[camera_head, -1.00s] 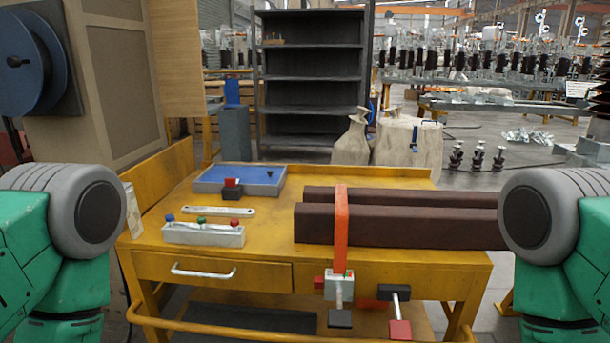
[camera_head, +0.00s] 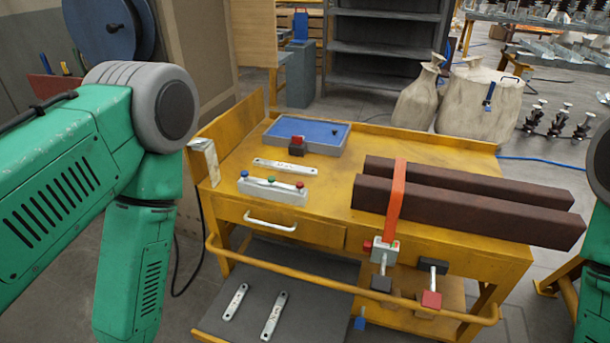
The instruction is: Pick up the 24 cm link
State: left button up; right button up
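Three pale flat links with holes at their ends are in view. One link (camera_head: 290,167) lies on the yellow bench top, between the blue tray and the block with coloured knobs. A shorter link (camera_head: 235,302) and a longer link (camera_head: 273,316) lie apart on the dark lower shelf. The longer one carries dark markings too small to read, so I cannot tell which link is 24 cm. My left arm hangs down at the left and my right arm shows at the right edge. Both grippers are outside the view.
The yellow bench (camera_head: 330,208) carries a blue tray (camera_head: 335,137), a knob block (camera_head: 272,190) and two dark beams (camera_head: 460,212) under an orange clamp (camera_head: 396,195). A yellow rail (camera_head: 300,282) crosses in front of the lower shelf (camera_head: 300,265).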

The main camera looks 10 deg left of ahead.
aim_at(295, 169)
jog(key=k+u, duration=0.2)
jog(key=u, duration=0.2)
jog(key=k+u, duration=0.15)
jog(key=u, duration=0.25)
